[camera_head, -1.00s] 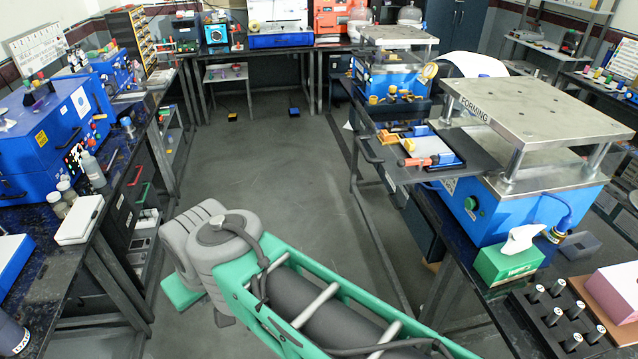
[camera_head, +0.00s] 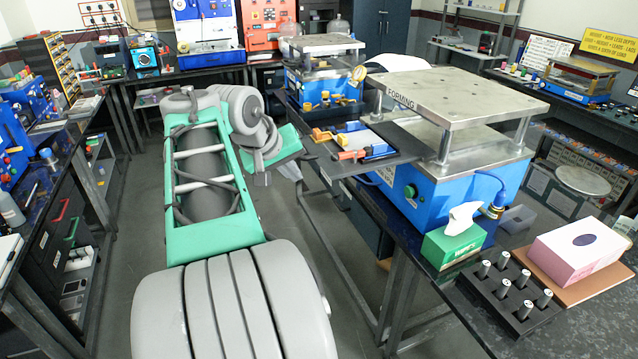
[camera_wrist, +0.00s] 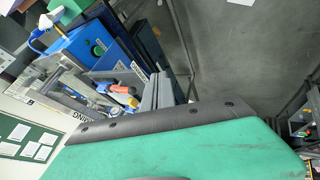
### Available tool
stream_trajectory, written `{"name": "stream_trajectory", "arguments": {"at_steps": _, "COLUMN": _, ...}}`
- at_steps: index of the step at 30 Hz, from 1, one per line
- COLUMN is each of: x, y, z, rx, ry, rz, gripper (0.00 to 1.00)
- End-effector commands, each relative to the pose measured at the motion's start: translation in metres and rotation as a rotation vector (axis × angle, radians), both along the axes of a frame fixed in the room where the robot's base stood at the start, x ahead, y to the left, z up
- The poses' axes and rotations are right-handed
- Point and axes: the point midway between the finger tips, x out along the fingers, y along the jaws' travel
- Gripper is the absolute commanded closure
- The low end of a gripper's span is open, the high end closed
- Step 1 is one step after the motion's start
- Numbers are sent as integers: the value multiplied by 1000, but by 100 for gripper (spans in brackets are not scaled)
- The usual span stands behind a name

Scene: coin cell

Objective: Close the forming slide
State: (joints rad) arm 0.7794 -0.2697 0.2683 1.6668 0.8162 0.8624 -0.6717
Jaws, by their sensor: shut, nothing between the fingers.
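The forming press (camera_head: 440,175) is a blue box with a metal top plate marked FORMING on posts, on the right-hand bench. Its dark forming slide (camera_head: 403,138) sticks out to the left over the bench edge, pulled out. On the slide lie a light tray and orange- and yellow-handled tools (camera_head: 352,154). In the wrist view the press (camera_wrist: 75,48) and the tools (camera_wrist: 122,90) appear tilted. My gripper (camera_wrist: 158,92) is shut and empty, its grey fingers pointing toward the slide area. In the head view my green hand is left of the slide's outer end, apparently apart from it.
A green tissue box (camera_head: 455,247), a black rack of vials (camera_head: 508,290) and a pink box (camera_head: 580,250) stand on the bench before the press. A second press (camera_head: 325,85) stands behind it. The aisle floor on the left is clear apart from my arm.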

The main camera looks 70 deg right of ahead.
Motion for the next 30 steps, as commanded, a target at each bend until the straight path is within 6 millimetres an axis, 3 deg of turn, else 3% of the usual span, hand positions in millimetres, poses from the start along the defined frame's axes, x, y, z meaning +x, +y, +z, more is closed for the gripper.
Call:
{"name": "stream_trajectory", "arguments": {"at_steps": 9, "x": -6, "y": -42, "z": -57, "rx": 4, "ry": 2, "rz": -3, "gripper": 100}}
{"name": "stream_trajectory", "arguments": {"at_steps": 17, "x": -31, "y": -67, "z": -55, "rx": 1, "ry": -1, "rz": -2, "gripper": 100}}
{"name": "stream_trajectory", "arguments": {"at_steps": 30, "x": -32, "y": -70, "z": -56, "rx": 1, "ry": -1, "rz": 3, "gripper": 100}}
